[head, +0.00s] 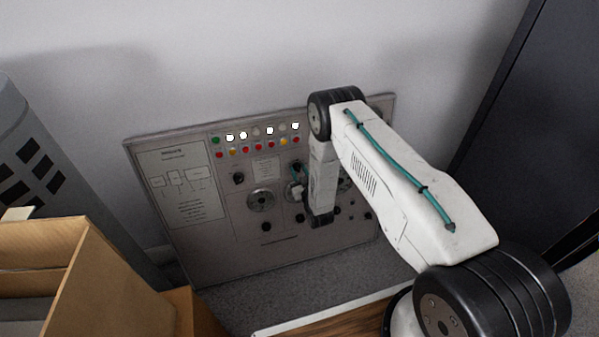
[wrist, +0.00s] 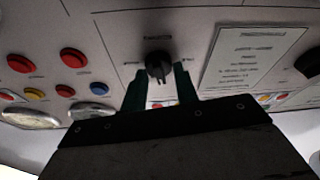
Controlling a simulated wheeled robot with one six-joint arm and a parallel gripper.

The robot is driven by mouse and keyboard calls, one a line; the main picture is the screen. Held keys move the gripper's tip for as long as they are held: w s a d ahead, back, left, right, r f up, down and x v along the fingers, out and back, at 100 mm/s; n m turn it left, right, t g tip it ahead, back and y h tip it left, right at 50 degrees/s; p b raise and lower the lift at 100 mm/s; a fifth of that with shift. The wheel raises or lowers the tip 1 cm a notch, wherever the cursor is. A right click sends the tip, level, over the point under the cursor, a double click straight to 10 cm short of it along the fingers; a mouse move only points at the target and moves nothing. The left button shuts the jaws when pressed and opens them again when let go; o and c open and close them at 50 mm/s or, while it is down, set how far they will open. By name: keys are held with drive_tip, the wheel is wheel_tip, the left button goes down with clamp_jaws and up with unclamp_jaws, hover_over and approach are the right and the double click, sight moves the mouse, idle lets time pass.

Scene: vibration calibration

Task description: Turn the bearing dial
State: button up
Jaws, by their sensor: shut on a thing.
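The grey control panel (head: 290,255) leans against the wall in the head view. In the wrist view a small black dial (wrist: 158,66) stands on the panel between the two dark green fingers of my gripper (wrist: 159,80). My gripper is shut on this dial, with one finger on each side. The small lettering around the dial is too blurred to read. In the head view my gripper (head: 297,180) is against the panel's middle, and my arm hides part of the panel's right side. The dial itself cannot be made out there.
Rows of coloured buttons and lamps (head: 258,150) line the panel's top. A round gauge (head: 260,201) and a black knob (head: 238,178) are left of my gripper. A cardboard box (head: 105,270) is at the lower left. A dark cabinet (head: 530,110) stands at right.

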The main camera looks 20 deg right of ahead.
drive_tip(key=shift+m+h, duration=0.5)
drive_tip(key=shift+m, duration=0.8)
drive_tip(key=o, duration=1)
drive_tip(key=shift+c, duration=0.2)
drive_tip(key=s, duration=0.7)
drive_tip(key=shift+s+f, duration=0.35)
drive_tip(key=shift+s, duration=0.05)
